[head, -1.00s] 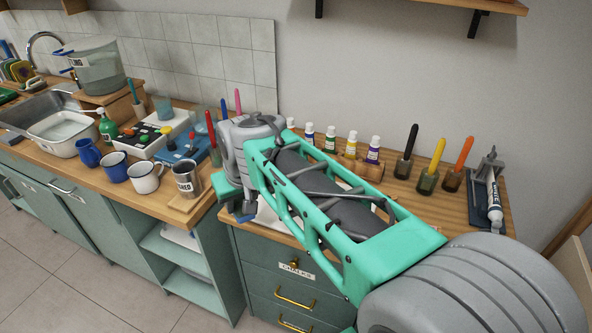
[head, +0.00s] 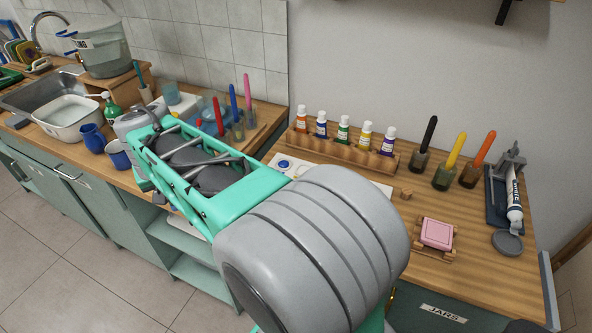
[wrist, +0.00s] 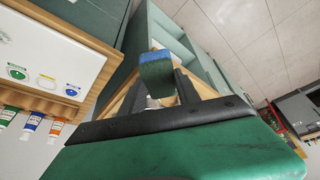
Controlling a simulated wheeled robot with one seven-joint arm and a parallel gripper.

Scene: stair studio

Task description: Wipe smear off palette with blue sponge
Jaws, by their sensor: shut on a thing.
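The white palette (wrist: 60,42) shows at the left of the wrist view with green, yellow and blue round marks. In the head view a part of the palette (head: 377,187) shows on the right counter; my arm hides the rest. My arm mostly hides the gripper in the head view.
A rack of paint bottles (head: 343,133) stands behind the palette. Several brush jars (head: 443,176), a pink block (head: 437,233) on a wooden holder and a white tube (head: 514,200) stand to the right. Blue mugs (head: 92,138) and a white basin (head: 66,116) are at left.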

